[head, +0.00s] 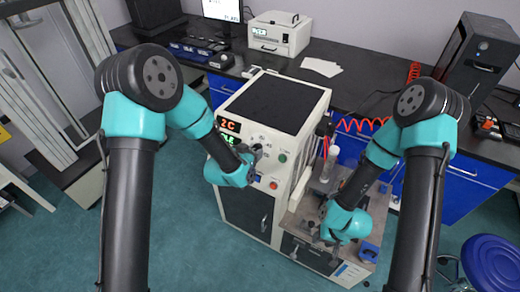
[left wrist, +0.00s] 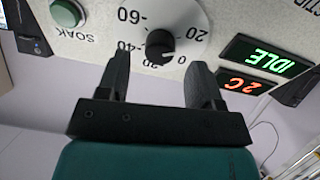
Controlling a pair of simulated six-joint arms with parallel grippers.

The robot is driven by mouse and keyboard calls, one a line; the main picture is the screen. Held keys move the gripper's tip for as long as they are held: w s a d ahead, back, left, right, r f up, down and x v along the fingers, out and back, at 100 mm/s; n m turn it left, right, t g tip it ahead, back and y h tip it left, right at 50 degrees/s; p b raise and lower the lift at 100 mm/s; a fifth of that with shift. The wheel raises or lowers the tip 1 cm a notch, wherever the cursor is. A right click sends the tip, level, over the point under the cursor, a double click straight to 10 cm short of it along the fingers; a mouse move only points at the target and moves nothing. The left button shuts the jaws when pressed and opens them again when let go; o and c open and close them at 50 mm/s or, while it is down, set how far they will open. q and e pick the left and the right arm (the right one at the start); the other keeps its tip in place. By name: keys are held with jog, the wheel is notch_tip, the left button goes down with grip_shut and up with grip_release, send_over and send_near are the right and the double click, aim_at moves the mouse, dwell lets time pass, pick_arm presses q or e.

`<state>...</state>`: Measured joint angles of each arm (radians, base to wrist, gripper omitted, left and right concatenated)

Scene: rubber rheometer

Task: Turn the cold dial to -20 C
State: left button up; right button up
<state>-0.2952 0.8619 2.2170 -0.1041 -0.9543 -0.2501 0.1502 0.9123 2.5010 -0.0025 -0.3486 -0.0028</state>
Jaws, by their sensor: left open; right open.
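The cold dial has a black knob (left wrist: 160,46) on a round white scale (left wrist: 175,14) and shows upside down in the left wrist view. Its scale reads -60, -40, -20, 0 and 20, and the knob's pale mark appears to face near 0. My left gripper (left wrist: 159,70) is open, its fingertips apart on either side and just short of the knob. In the head view, my left gripper (head: 250,154) is at the machine's front panel and covers the dial area. My right gripper (head: 328,228) is open over the side bench of the machine.
A red display (left wrist: 243,82) reads 2 C beside a green display (left wrist: 265,56) reading IDLE. A green SOAK button (left wrist: 66,13) sits on the dial's other side. A red button (head: 273,185) is low on the panel.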

aim_at(256, 149)
pick_arm(q)
jog(key=shift+x, duration=1.6)
jog(key=c, duration=0.9)
